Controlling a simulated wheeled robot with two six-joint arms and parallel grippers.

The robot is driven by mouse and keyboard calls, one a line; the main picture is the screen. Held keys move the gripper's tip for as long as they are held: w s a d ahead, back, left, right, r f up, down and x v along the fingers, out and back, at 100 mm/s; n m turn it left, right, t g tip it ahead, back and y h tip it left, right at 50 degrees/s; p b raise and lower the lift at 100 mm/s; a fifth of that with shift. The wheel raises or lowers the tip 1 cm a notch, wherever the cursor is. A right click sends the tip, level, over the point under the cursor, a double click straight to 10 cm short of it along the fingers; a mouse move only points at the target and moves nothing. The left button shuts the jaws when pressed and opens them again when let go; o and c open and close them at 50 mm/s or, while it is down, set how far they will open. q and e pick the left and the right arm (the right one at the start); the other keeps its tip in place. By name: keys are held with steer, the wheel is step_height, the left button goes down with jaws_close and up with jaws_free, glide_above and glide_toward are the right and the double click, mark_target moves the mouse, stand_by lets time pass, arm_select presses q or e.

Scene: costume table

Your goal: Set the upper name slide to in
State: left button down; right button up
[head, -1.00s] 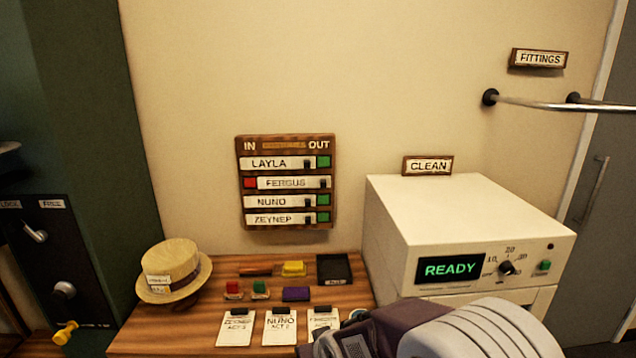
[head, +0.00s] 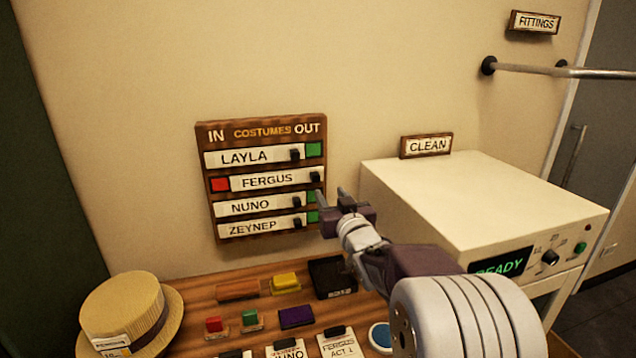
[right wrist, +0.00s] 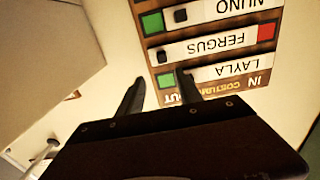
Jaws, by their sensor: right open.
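The name board (head: 204,190) hangs on the wall, with IN at its left and OUT at its right. Its upper slide, LAYLA (head: 245,157), sits at the left with a green patch showing at its right end; its dark knob is near that end. FERGUS (head: 268,181) sits further right, with red showing at its left. My right gripper (head: 333,197) is open and empty, appearing just right of the board's lower half. In the right wrist view, the board is upside down and the open fingers (right wrist: 160,78) point towards the OUT side; one overlaps the LAYLA row, partly hiding it.
The NUNO (head: 250,207) and ZEYNEP (head: 252,228) slides sit left with green at right. A white machine (head: 470,190) stands right of the gripper. The wooden table below holds a straw hat (head: 125,308), small coloured blocks, cards and a black tray (head: 332,278).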

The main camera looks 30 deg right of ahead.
mark_target(316, 179)
steer(key=x, duration=0.3)
steer(key=p+x, duration=0.1)
steer(key=x, duration=0.2)
steer(key=p+x, duration=0.1)
steer(key=x, duration=0.2)
steer(key=shift+w+a+f, duration=0.2)
steer(key=shift+w+a, duration=0.05)
steer(key=shift+w, duration=0.35)
steer(key=shift+s, duration=0.1)
jaws_close()
steer(key=shift+f, duration=0.1)
stand_by(0.4)
